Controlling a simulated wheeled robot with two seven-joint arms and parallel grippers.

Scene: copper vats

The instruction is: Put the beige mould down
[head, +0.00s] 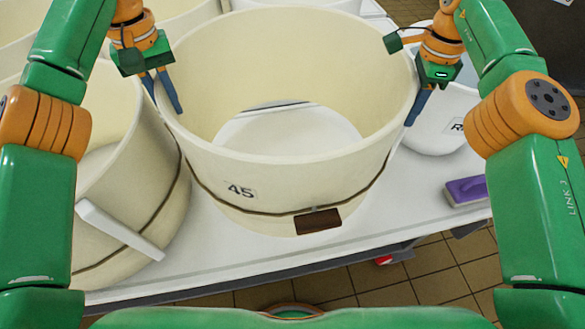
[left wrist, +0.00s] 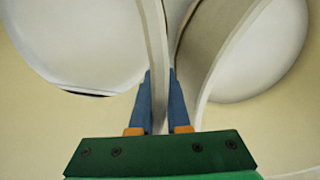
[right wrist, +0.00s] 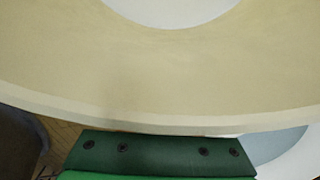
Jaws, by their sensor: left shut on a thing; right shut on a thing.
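The beige mould (head: 290,170) is a large open ring marked 45, upright in the middle of the head view, with a white surface showing through its bottom. I cannot tell whether its lower edge touches the white table (head: 220,255). My left gripper (head: 167,103) is shut on its left rim; in the left wrist view the blue fingers (left wrist: 158,85) stand on either side of the wall. My right gripper (head: 416,112) is shut on its right rim. In the right wrist view the mould's rim (right wrist: 150,118) fills the picture and the fingers are hidden.
Another beige mould (head: 110,160) stands close on the left, with a white bar (head: 120,230) in front. A white bucket (head: 440,125) and a purple-backed brush (head: 466,190) are on the right. The table's front edge is close before the mould.

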